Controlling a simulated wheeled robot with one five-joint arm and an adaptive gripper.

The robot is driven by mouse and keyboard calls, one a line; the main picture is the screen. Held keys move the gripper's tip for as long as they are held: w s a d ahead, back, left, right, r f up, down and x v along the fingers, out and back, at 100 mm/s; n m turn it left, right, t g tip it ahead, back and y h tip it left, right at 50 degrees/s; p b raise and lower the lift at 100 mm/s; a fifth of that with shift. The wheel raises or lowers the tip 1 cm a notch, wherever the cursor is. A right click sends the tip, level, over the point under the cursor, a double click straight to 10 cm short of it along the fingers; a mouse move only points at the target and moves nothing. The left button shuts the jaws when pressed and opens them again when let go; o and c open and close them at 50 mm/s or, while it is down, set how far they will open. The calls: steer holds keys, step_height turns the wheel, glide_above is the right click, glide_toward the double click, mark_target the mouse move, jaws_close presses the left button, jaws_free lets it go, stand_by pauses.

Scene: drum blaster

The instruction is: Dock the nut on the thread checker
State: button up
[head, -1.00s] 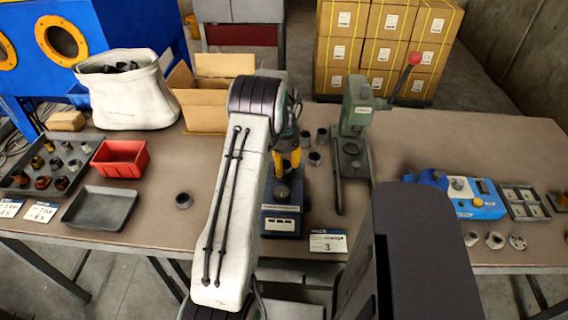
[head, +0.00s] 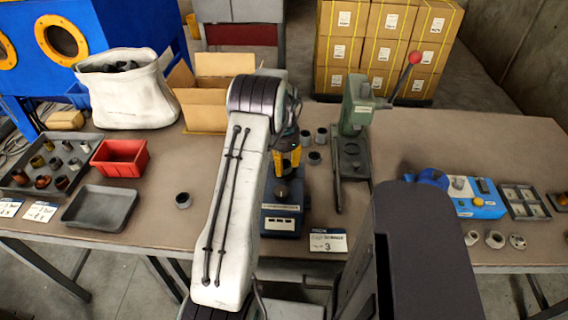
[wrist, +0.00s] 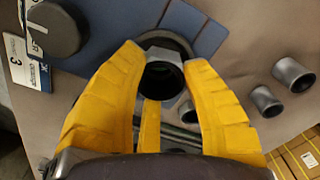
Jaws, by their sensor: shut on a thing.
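My gripper (head: 287,160) hangs over the back part of the blue thread checker (head: 281,224) in the head view. Its yellow fingers, also in the wrist view (wrist: 164,58), are shut on a grey metal nut (wrist: 161,52) with a dark round bore. The nut sits between the fingertips. Behind it in the wrist view are a dark round part and the blue checker surface (wrist: 205,32). A dark round knob-like part (wrist: 55,28) stands at upper left. I cannot tell whether the nut touches the checker. My arm hides part of the checker in the head view.
A green press (head: 352,130) with a red-knobbed lever stands right of the checker. Several grey collars (head: 314,158) stand between them. A card marked 3 (head: 328,241) lies at the front. A loose collar (head: 183,200), an empty tray (head: 100,207) and a red bin (head: 120,158) are left.

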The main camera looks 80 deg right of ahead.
steer(key=shift+f+b, duration=0.55)
steer(key=shift+f, duration=0.1)
stand_by(0.7)
steer(key=o, duration=0.9)
steer(key=shift+c, duration=0.2)
steer(key=shift+r, duration=0.2)
step_height(320, 180, up, 11)
steer(key=p, duration=0.7)
steer(key=shift+f, duration=0.15)
stand_by(0.3)
